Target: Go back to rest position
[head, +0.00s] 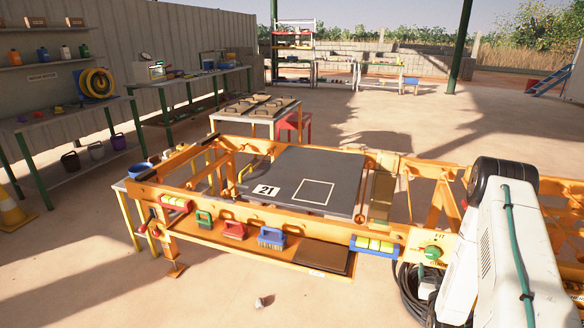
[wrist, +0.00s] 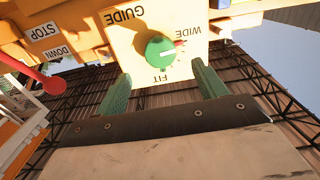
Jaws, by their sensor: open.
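My gripper (wrist: 161,70) shows in the wrist view as two green fingers, spread apart with nothing between the pads. A round green knob (wrist: 160,50) on a cream plate (wrist: 128,42) lies just beyond the fingertips, between them in the picture. The plate reads GUIDE, WIDE and FIT. A white mark shows on the knob's face. Whether the fingers touch the plate cannot be told. In the head view the green knob (head: 432,252) is on the orange frame's front right. My white arm stands at the right there, and my gripper is not visible.
The orange press frame (head: 290,219) holds a dark plate (head: 335,165) marked 21 with a white square. Red, green and blue tools lie on its front shelf. Beside the knob are STOP and DOWN labels and a red-ended lever (wrist: 55,84). Open floor (head: 190,295) lies in front.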

